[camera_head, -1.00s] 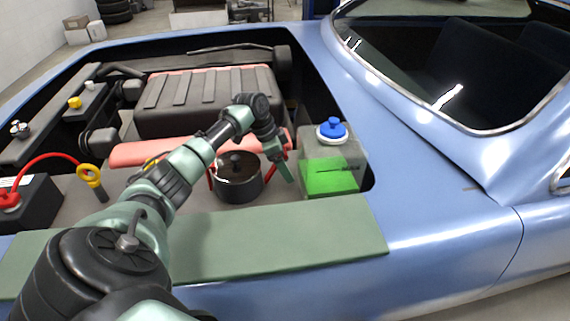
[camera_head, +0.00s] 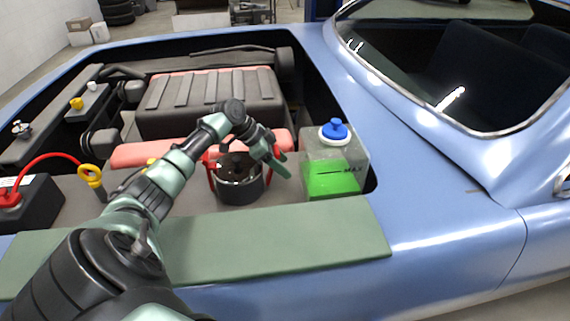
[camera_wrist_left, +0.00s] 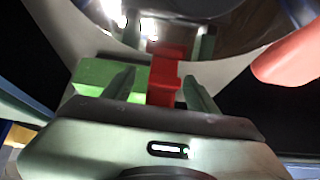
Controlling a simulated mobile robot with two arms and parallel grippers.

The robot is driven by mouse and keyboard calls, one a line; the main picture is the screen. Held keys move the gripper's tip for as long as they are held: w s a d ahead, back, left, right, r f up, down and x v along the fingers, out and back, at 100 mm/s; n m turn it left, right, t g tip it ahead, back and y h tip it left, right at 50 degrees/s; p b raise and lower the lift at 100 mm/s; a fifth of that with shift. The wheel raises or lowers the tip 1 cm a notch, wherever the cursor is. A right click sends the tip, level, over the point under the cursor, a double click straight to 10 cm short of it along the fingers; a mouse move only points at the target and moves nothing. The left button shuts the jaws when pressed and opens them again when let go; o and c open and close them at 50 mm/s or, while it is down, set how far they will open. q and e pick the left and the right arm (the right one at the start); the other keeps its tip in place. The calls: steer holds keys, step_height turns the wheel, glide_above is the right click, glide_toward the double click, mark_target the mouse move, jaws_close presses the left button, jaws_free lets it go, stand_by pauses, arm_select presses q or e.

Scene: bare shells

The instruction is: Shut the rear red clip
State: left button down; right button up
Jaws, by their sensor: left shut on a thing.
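A dark round canister (camera_head: 239,188) with a knobbed top sits in the engine bay, with red clips on its sides. One red clip (camera_head: 209,171) shows on its left side. The rear red clip (camera_wrist_left: 163,76) is on the right side and stands between my left gripper's fingers in the left wrist view. My left gripper (camera_head: 277,163) reaches over from the left, beside the canister's right edge, and is shut on this clip; its fingers also show in the left wrist view (camera_wrist_left: 161,84). Whether the clip is latched is hard to tell. My right gripper is out of view.
A coolant tank (camera_head: 330,180) with green fluid and a blue cap stands close to the right of the gripper. A pink-red pipe (camera_head: 140,155) and a ribbed dark cover (camera_head: 207,100) lie behind. A green mat (camera_head: 280,240) covers the front fender.

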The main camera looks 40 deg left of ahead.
arm_select(q)
steer(key=shift+s+a+r+t+h+b, duration=0.15)
steer(key=shift+s+a+t+h+b, duration=0.2)
steer(key=shift+t, duration=0.15)
steer(key=shift+s+a+r, duration=0.15)
steer(key=shift+a+r, duration=0.05)
steer(key=shift+r, duration=0.15)
steer(key=shift+s+a+r, duration=0.15)
steer(key=shift+r, duration=0.25)
stand_by(0.6)
steer(key=c, duration=0.6)
jaws_free()
steer(key=shift+f, duration=0.1)
steer(key=shift+o, duration=0.7)
steer(key=shift+f, duration=0.15)
steer(key=shift+f, duration=0.1)
